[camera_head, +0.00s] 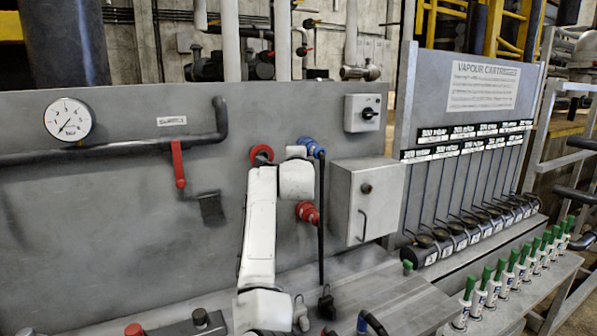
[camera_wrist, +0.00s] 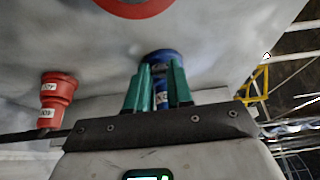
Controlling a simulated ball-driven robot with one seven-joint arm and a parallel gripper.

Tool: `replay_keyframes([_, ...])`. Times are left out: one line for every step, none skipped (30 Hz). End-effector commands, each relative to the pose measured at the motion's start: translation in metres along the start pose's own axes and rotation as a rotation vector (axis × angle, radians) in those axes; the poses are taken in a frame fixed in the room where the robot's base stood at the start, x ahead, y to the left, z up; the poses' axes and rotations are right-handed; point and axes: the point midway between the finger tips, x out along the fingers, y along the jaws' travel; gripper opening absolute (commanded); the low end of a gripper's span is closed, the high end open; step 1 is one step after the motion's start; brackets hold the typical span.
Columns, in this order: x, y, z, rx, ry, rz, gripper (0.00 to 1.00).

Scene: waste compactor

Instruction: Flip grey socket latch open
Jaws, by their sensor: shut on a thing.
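My gripper (camera_wrist: 160,76) has two green fingers, which straddle a blue connector (camera_wrist: 163,56) with a white label at the wall panel. It is shut on this blue connector. In the head view the blue connector (camera_head: 312,148) sits high on the grey panel, just right of my white wrist, which hides the fingertips. A grey latch cannot be made out apart from the connector. A red connector (camera_head: 307,212) is below the blue one; it also shows at the left in the wrist view (camera_wrist: 58,90). A red ring (camera_head: 261,154) is on the panel to the left.
A black cable (camera_head: 321,220) hangs below the blue connector. A grey box (camera_head: 364,201) stands out from the panel close on the right. A red-handled valve (camera_head: 178,163) and dark pipe are on the left. Cartridges (camera_head: 478,292) with green tops line the right shelf.

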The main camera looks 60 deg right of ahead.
Motion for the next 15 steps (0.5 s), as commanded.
replay_keyframes([0.001,0.013,0.004,0.003,0.019,0.003,0.0])
replay_keyframes([0.001,0.013,0.005,0.004,0.033,0.003,0.0])
replay_keyframes([0.002,0.013,0.007,0.003,0.053,0.003,0.0])
replay_keyframes([0.002,0.013,0.007,0.002,0.068,0.003,0.0])
replay_keyframes([0.003,0.013,0.008,0.002,0.083,0.003,0.0])
replay_keyframes([0.003,0.013,0.009,0.001,0.103,0.004,0.0])
replay_keyframes([0.004,0.013,0.01,0.0,0.118,0.004,0.0])
replay_keyframes([0.004,0.013,0.011,-0.001,0.133,0.004,0.0])
replay_keyframes([0.005,0.013,0.012,-0.002,0.152,0.003,0.0])
replay_keyframes([0.005,0.013,0.012,-0.003,0.168,0.004,0.0])
replay_keyframes([0.006,0.013,0.013,-0.005,0.183,0.005,0.0])
replay_keyframes([0.007,0.012,0.014,-0.004,0.203,0.003,0.0])
replay_keyframes([0.007,0.012,0.015,-0.005,0.219,0.004,0.0])
replay_keyframes([0.007,0.012,0.016,-0.007,0.233,0.005,0.0])
replay_keyframes([0.008,0.011,0.017,-0.007,0.253,0.004,0.0])
